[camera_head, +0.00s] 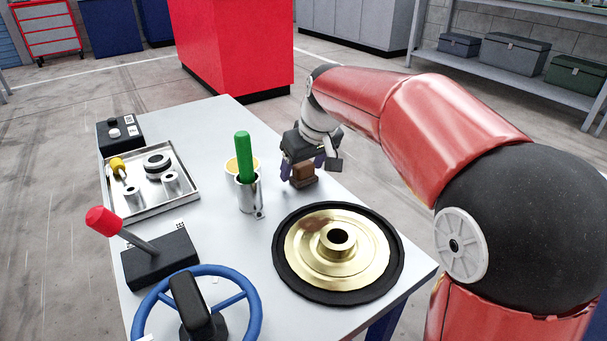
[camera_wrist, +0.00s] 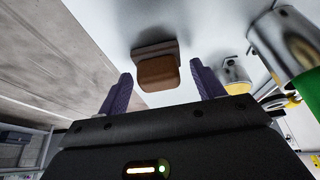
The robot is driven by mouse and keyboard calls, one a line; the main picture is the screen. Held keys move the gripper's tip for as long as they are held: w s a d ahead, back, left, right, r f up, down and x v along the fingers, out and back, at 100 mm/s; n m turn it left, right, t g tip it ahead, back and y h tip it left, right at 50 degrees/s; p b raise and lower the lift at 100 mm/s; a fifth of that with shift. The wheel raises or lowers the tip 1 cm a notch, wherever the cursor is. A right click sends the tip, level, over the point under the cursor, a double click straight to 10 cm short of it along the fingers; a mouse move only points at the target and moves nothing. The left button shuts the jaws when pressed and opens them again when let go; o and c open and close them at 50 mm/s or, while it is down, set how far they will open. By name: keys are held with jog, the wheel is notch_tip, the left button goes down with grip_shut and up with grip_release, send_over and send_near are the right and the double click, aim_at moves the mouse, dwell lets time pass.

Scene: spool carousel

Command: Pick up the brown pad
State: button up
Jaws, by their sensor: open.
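The brown pad (camera_head: 303,172) is a small rounded block near the right edge of the white table, beyond the gold disc. In the wrist view the brown pad (camera_wrist: 158,72) lies ahead of my fingers, with a darker grey-brown strip along its far side. My gripper (camera_head: 302,166) is over the pad in the head view. In the wrist view my gripper (camera_wrist: 162,88) is open, with one purple finger to each side of the pad's near end. I see gaps between the fingers and the pad. The pad's underside is hidden.
A metal cup (camera_head: 249,193) with a green handle (camera_head: 244,156) stands left of my gripper. The gold disc (camera_head: 305,268) on a black ring lies in front. A tray of parts (camera_head: 149,206), a red-knobbed lever (camera_head: 104,220) and a blue wheel (camera_head: 252,318) are further left.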

aim_at(304, 163)
jog(key=c, duration=0.9)
jog(key=shift+r, duration=0.1)
notch_tip(304, 163, up, 20)
jog(key=p, duration=0.5)
